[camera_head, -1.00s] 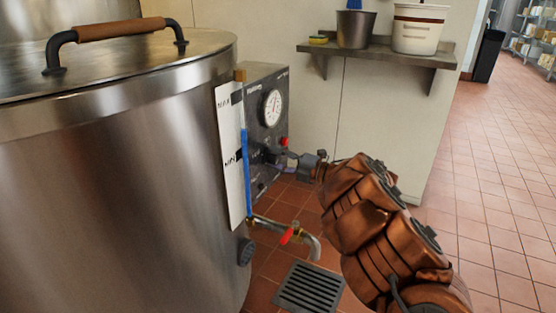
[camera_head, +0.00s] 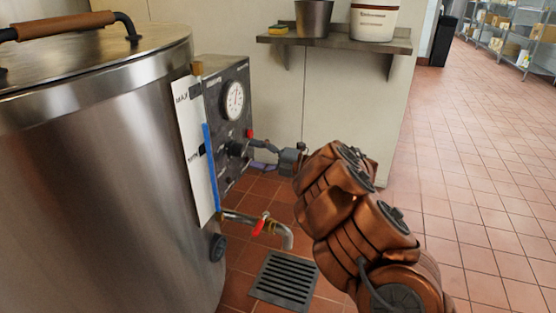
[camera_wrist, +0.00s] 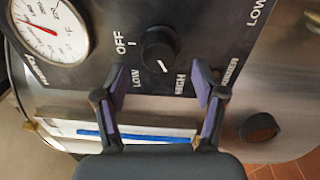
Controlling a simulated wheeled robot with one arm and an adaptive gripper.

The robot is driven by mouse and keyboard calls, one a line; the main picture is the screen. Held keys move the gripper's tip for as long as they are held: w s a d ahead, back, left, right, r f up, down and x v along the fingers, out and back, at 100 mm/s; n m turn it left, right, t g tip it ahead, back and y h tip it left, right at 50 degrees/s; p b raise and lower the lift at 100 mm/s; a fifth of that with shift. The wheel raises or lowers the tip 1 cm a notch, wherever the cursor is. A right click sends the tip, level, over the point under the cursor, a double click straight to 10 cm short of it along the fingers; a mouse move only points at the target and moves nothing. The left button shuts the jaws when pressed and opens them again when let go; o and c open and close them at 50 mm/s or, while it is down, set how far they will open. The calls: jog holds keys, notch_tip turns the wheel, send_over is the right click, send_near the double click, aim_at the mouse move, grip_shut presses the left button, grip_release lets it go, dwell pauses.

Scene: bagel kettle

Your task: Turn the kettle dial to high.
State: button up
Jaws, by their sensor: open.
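The kettle dial (camera_wrist: 160,50) is a round black knob on the dark control panel (camera_head: 214,100). In the wrist view its white mark points down, slightly right, between the LOW label (camera_wrist: 137,78) and the HIGH label (camera_wrist: 180,85). The OFF label (camera_wrist: 125,43) is to its left. In the head view the dial (camera_head: 237,148) shows small, below the round gauge (camera_head: 234,100). My gripper (camera_wrist: 157,72) is open, with its purple-padded fingers spread on either side of the space in front of the dial. It holds nothing and appears apart from the dial.
The large steel kettle (camera_head: 90,190) fills the left. A drain pipe with a red valve handle (camera_head: 260,223) sticks out below the panel, above a floor grate (camera_head: 285,282). A wall shelf (camera_head: 335,41) holds a metal pot and white bucket. Tiled floor is clear at right.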

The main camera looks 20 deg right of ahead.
jog(key=v, duration=0.7)
jog(key=shift+s+d, duration=0.15)
jog(key=shift+d, duration=0.05)
jog(key=shift+f, duration=0.1)
